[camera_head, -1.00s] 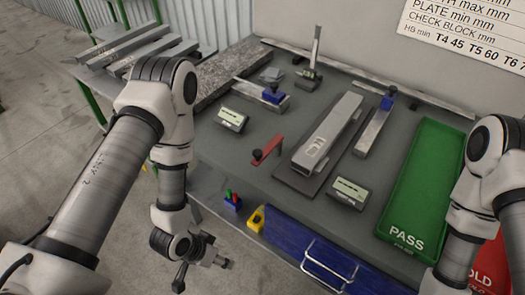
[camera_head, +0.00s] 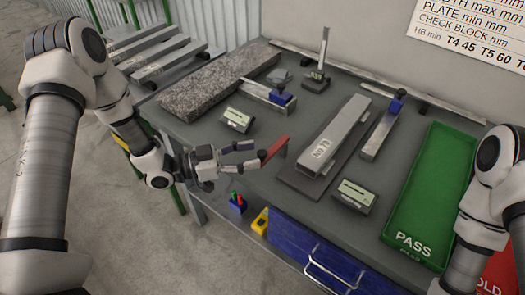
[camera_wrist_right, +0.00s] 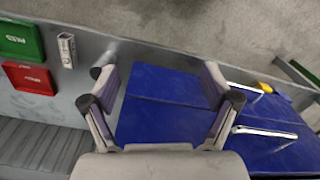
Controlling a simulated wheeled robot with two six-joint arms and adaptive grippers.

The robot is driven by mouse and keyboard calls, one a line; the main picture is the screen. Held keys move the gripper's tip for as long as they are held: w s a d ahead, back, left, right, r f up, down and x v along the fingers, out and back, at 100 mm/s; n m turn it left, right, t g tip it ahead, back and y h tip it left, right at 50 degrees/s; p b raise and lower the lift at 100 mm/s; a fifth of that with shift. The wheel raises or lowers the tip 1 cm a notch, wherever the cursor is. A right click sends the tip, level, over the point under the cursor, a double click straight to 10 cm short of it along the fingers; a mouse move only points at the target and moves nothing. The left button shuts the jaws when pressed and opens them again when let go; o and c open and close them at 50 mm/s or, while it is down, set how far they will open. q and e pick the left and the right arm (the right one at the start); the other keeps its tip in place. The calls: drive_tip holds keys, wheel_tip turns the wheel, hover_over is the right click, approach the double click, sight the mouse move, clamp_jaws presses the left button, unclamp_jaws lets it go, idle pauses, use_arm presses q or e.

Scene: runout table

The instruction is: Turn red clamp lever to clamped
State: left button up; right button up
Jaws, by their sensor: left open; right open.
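The red clamp lever (camera_head: 274,149) lies on the grey table, left of the metal bar on its dark plate. My left gripper (camera_head: 254,156) is open, with its fingertips at the lever's near left end. One finger reaches the far side and the other the near side of that end; I cannot tell whether they touch it. The lever's pivot is not clearly visible. My right gripper (camera_wrist_right: 160,88) is open and empty in the right wrist view, above the blue drawer front; it is outside the head view.
The metal bar (camera_head: 340,133) stands right of the lever. Small display boxes (camera_head: 237,119) and (camera_head: 355,196) sit on the table. A green PASS tray (camera_head: 435,185) is at right.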

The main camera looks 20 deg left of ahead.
sight(262, 152)
use_arm(q)
drive_tip(key=x, duration=0.3)
drive_tip(key=shift+w+d+p, duration=0.15)
drive_tip(key=shift+d+p, duration=0.15)
clamp_jaws()
